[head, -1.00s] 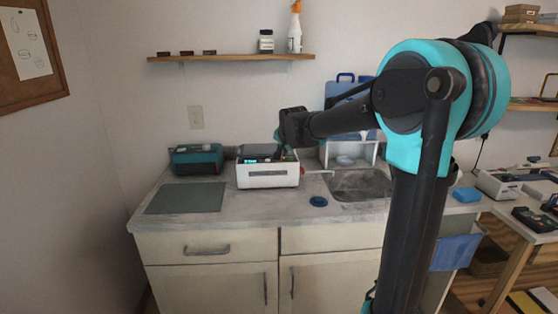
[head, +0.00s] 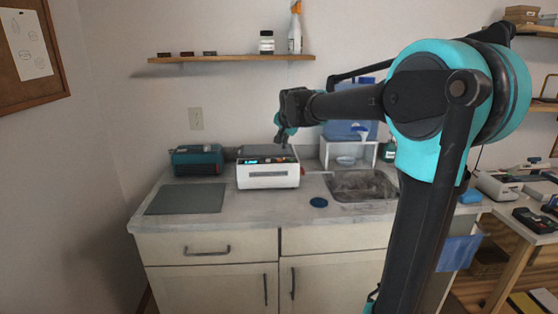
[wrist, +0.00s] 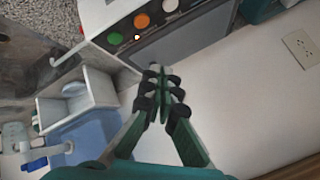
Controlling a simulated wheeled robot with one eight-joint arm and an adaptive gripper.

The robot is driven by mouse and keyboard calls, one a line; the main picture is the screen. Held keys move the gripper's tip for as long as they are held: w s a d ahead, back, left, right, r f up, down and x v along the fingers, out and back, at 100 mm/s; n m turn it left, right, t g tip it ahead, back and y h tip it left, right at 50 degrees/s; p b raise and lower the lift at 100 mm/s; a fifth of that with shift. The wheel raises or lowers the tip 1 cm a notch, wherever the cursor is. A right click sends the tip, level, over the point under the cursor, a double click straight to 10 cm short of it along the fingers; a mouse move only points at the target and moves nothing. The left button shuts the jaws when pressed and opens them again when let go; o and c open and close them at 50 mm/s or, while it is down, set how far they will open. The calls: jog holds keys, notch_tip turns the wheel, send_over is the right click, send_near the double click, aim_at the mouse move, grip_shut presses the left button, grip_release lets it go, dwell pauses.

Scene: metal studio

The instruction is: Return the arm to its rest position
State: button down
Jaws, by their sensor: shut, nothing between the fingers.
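My gripper (head: 281,138) is raised over the right rear part of the white device (head: 268,176) on the counter, apart from it in the head view. In the wrist view my gripper (wrist: 160,72) has its fingertips together with nothing between them. The white device also shows at the top of the wrist view (wrist: 121,19), with green, orange and white round buttons on its panel. My arm reaches in from the right and bends down at the wrist.
A teal-and-black case (head: 197,160) and a grey mat (head: 186,199) are left on the counter (head: 246,217). The sink (head: 359,186), a white stand (head: 363,142) and a blue disc (head: 319,202) are right. A wall shelf (head: 232,58) holds bottles above.

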jog(key=s+d+f+n, duration=0.1)
jog(key=s+d+f, duration=0.2)
jog(key=s+f, duration=0.2)
jog(key=s+d+f+n+g, duration=0.1)
jog(key=s+d+f, duration=0.3)
jog(key=s, duration=0.3)
jog(key=s+d+f+n+g+h, duration=0.1)
jog(key=s+d+f, duration=0.3)
jog(key=s+f, duration=0.2)
jog(key=shift+f+n, duration=0.3)
jog(key=s+d+f+n+g, duration=0.1)
jog(key=s+d+f, duration=0.1)
jog(key=s+f, duration=0.4)
jog(key=s+d+f+n+g, duration=0.1)
jog(key=s+f, duration=0.5)
jog(key=s, duration=0.6)
jog(key=shift+s+d+f+n+g, duration=0.2)
jog(key=shift+d+n+g, duration=0.1)
jog(key=shift+d+n, duration=0.4)
